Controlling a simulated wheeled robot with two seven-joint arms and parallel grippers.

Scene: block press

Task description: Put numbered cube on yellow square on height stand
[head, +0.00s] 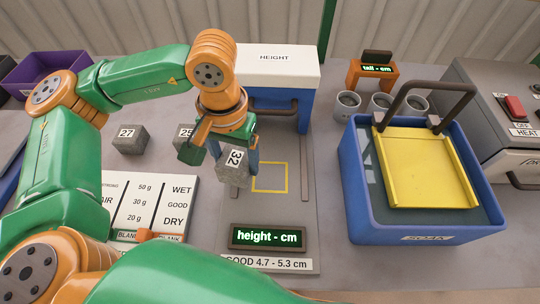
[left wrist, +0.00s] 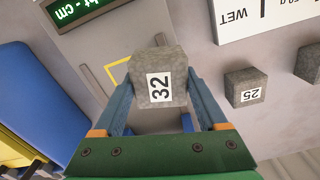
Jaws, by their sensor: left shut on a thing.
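A grey cube numbered 32 (head: 234,167) is held by my left gripper (head: 232,158), which is shut on it. In the left wrist view the cube (left wrist: 159,78) sits between the two blue fingers with its number facing the camera. The yellow square outline (head: 270,177) is on the grey plate of the height stand (head: 300,215). In the head view the cube appears at the left edge of the square, seemingly raised above the plate. The cube and gripper hide part of the square's left side. My right gripper is not in view.
Cubes 27 (head: 129,140) and 25 (head: 186,131) stand to the left at the back. A display reading "height - cm" (head: 268,237) is at the stand's front. The stand's white HEIGHT head (head: 275,67) rises behind the square. A blue soak tub (head: 420,238) stands to the right.

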